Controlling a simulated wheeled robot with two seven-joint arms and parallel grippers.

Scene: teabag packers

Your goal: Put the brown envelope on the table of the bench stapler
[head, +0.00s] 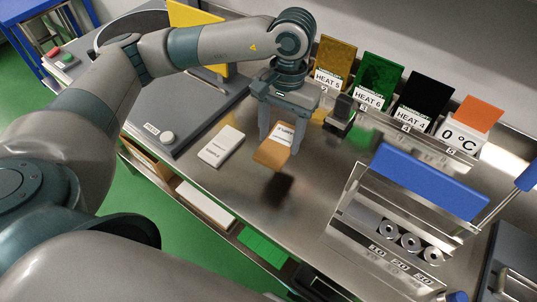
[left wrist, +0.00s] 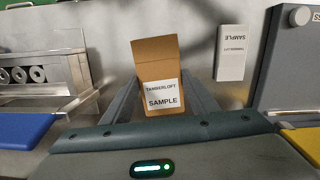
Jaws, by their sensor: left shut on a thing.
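The brown envelope (head: 268,155) hangs between the fingers of my left gripper (head: 279,148), which is shut on it. Its white label reads SAMPLE, and it also shows upright between the fingers in the left wrist view (left wrist: 157,62). A dark shadow lies on the steel bench below it, so it is held above the surface. A small dark device (head: 341,113) stands just right of the gripper, partly hidden; I cannot tell for sure whether it is the bench stapler. My right gripper is not in view.
A white packet (head: 221,146) lies left of the envelope. A grey machine (head: 180,112) with a knob and yellow part stands at left. A blue-topped machine (head: 430,180) with rolls stands at right. Labelled pouches (head: 378,80) line the back. Bench in front of the envelope is clear.

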